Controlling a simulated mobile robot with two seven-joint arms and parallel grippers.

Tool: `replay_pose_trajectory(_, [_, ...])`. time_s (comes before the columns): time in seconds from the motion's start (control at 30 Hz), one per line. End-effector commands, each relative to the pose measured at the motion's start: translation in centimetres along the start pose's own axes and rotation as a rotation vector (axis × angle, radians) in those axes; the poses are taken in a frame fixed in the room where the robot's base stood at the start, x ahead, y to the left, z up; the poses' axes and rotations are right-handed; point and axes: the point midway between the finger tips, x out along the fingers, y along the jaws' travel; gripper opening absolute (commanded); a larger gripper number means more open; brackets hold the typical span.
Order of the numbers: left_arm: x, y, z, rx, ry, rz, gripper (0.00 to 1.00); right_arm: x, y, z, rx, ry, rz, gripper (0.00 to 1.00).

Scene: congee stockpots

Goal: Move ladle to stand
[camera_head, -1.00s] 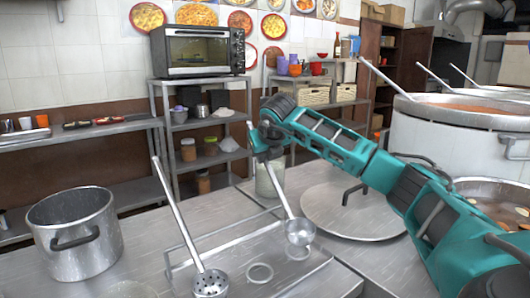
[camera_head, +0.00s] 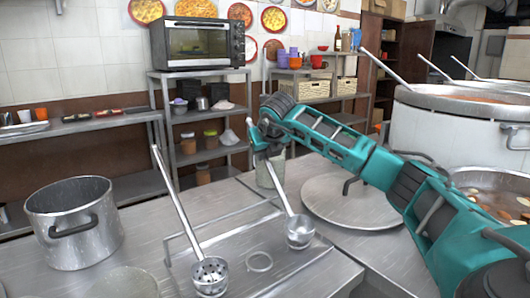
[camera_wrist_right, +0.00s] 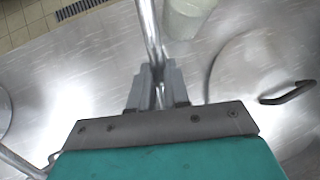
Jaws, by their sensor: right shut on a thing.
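My right gripper (camera_head: 262,150) is shut on the upper handle of a metal ladle (camera_head: 299,232). The ladle tilts, with its round bowl down to the right over the right part of the metal stand (camera_head: 240,242). I cannot tell whether the bowl touches the stand. In the right wrist view the ladle handle (camera_wrist_right: 148,30) runs up from between the fingers (camera_wrist_right: 158,90). The stand has a wire rail at its back and an empty ring at its front. A perforated ladle (camera_head: 209,274) rests at its left with its handle leaning up left. My left gripper is out of view.
A steel pot (camera_head: 74,222) stands at the left of the counter. A flat round lid (camera_head: 350,203) with a dark handle lies right of the stand. A pale container (camera_head: 270,172) stands behind the ladle handle. Large stockpots (camera_head: 450,125) are at the right.

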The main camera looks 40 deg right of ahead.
Motion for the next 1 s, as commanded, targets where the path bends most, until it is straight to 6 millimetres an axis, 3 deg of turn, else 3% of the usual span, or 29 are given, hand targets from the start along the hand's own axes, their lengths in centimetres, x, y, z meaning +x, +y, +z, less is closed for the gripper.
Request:
replay_pose_trajectory(0.67, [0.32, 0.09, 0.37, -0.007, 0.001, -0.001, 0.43, 0.47, 0.13, -0.45, 0.0, -0.001, 0.001, 0.0])
replay_pose_trajectory(0.7, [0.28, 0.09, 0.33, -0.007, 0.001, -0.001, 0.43, 0.43, 0.12, -0.4, 0.0, -0.001, 0.001, 0.19])
replay_pose_trajectory(1.0, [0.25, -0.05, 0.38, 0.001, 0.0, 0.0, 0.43, 0.44, 0.13, -0.41, 0.0, 0.0, 0.001, 0.46])
